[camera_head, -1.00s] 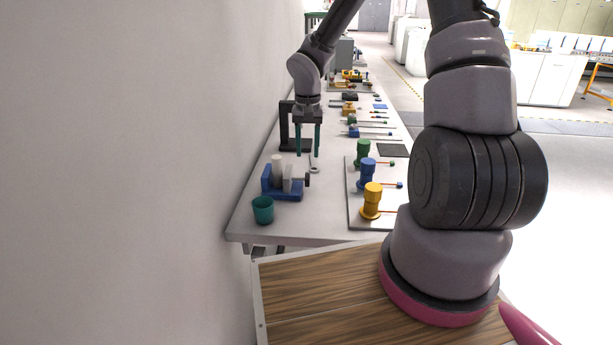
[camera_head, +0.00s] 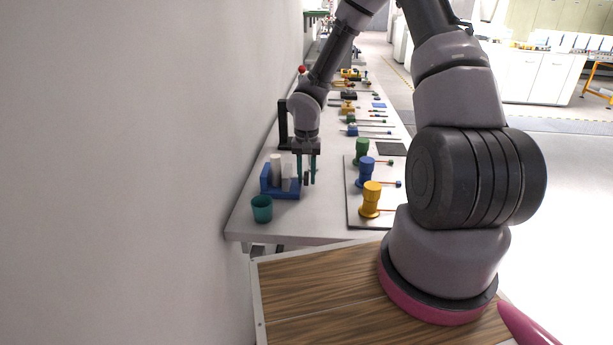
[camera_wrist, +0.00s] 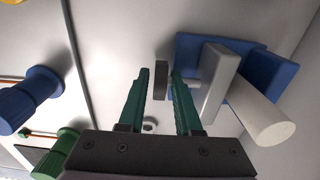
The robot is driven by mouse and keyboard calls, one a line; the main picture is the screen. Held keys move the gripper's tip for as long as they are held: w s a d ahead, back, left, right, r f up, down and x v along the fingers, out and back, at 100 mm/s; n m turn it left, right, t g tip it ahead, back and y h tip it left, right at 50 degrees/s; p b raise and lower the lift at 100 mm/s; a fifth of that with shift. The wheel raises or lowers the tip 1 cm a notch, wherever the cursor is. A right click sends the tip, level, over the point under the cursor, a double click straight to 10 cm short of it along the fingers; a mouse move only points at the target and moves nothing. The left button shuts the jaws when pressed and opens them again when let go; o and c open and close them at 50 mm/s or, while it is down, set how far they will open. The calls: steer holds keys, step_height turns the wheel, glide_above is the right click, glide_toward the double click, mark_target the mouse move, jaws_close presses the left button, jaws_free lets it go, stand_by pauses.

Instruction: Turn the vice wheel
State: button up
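The vice (camera_head: 281,194) stands near the close left part of the bench, with a blue base, a grey jaw and an upright pale cylinder (camera_head: 276,169). In the wrist view, the vice (camera_wrist: 262,68) is at the upper right with its grey jaw (camera_wrist: 214,85). The vice wheel (camera_wrist: 161,84) is a small dark grey disc, seen edge-on. My gripper (camera_head: 306,182) points down at the vice's right side. In the wrist view, its teal fingers (camera_wrist: 161,74) are open, with the wheel between their tips. Contact with the wheel cannot be told.
A teal cup (camera_head: 262,209) stands in front of the vice. To the right, a plate (camera_head: 363,222) bears yellow (camera_head: 371,199), blue (camera_head: 367,172) and green (camera_head: 362,150) knobbed pieces with levers. A black stand (camera_head: 283,124) is behind my gripper. A wall closes off the left.

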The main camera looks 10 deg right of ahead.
jaws_close()
steer(key=shift+w+g, duration=0.1)
steer(key=shift+g, duration=0.2)
steer(key=shift+w+g+y, duration=0.2)
steer(key=shift+g+y, duration=0.3)
steer(key=shift+g, duration=0.7)
steer(key=g+y, duration=0.1)
steer(key=g, duration=0.2)
steer(key=shift+w+f, duration=0.1)
steer(key=shift+w, duration=0.05)
steer(key=g, duration=0.1)
steer(key=g+y, duration=0.1)
steer(key=g, duration=0.2)
steer(key=shift+w+d+f+g+y, duration=0.1)
steer(key=shift+d+f+g+y, duration=0.05)
steer(key=shift+f+g+y, duration=0.2)
steer(key=shift+g+y, duration=0.55)
steer(key=shift+g, duration=1.4)
